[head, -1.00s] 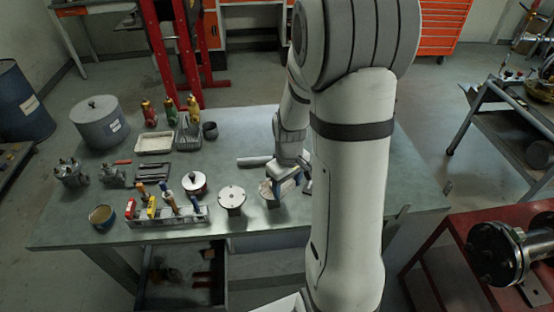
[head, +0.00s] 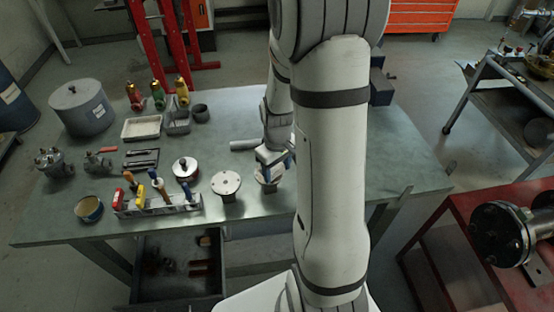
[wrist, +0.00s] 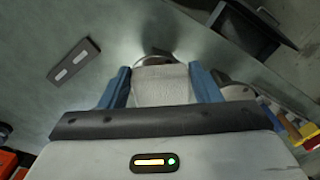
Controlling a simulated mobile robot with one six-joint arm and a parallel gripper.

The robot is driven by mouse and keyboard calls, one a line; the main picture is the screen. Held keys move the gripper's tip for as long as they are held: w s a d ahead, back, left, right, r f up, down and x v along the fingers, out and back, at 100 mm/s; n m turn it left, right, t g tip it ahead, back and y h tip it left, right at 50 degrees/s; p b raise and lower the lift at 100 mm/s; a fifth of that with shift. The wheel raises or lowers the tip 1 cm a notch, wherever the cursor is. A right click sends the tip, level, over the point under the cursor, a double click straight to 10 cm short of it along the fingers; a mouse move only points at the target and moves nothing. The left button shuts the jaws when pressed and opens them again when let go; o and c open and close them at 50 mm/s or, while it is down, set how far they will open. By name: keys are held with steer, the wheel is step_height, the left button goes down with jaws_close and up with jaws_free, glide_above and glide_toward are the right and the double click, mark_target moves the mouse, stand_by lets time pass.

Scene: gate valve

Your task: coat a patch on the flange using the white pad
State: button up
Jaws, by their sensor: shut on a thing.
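My gripper (head: 274,160) is low over the table beside my arm's large link. In the wrist view, its two blue fingers (wrist: 160,74) are shut on a white, textured pad (wrist: 161,88). A round pale flange piece (head: 268,176) is under the gripper in the head view, partly covered by it. In the wrist view a round rim (wrist: 155,59) shows just beyond the pad; I cannot tell whether the pad touches it. A second round flange (head: 226,184) with bolt holes stands to the left, its top bare.
A rack of coloured-handled tools (head: 160,204), a red-and-white tin (head: 186,168) and an open can (head: 89,209) stand to the left. A white tray (head: 141,128) and a grey pot (head: 81,108) are farther back. A black flanged pipe (head: 503,232) is on the red cart at right.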

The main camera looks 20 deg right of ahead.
step_height(320, 180, down, 2)
steer(key=shift+b, duration=0.5)
steer(key=shift+d+f, duration=0.2)
steer(key=shift+d, duration=0.2)
steer(key=shift+a+f, duration=0.25)
steer(key=shift+a, duration=0.1)
step_height(320, 180, up, 4)
steer(key=shift+a+f+p, duration=0.1)
steer(key=shift+f+p, duration=0.15)
steer(key=shift+p, duration=0.85)
steer(key=shift+r+p, duration=0.5)
steer(key=shift+r, duration=0.25)
steer(key=shift+r+p, duration=1)
steer(key=shift+r, duration=0.55)
